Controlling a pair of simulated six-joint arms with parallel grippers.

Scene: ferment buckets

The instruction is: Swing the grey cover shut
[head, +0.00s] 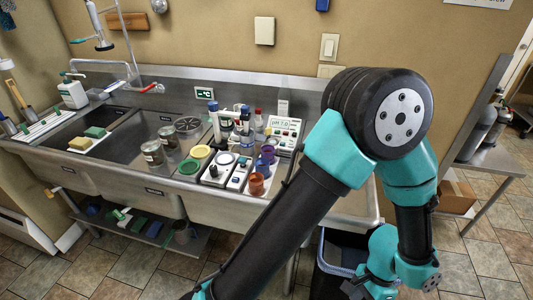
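I see no grey cover that I can pick out with certainty. A dark open-topped bin (325,268) with a pale blue-grey inside stands on the floor below the counter's right end, partly hidden by my arm. One arm of mine, which I take for the right, rises from the bottom edge, bends at the upper right and hangs down beside the bin. Its wrist end is low in the picture, beside the bin's right side. Its fingertips are not clear, so I cannot tell whether the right gripper is open. My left gripper is not in view.
A steel sink counter (120,170) runs along the wall. It carries jars, coloured cups (257,183), a pH meter (284,132), sponges (80,143) and a soap bottle (73,93). Tiled floor (470,265) is clear at lower right.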

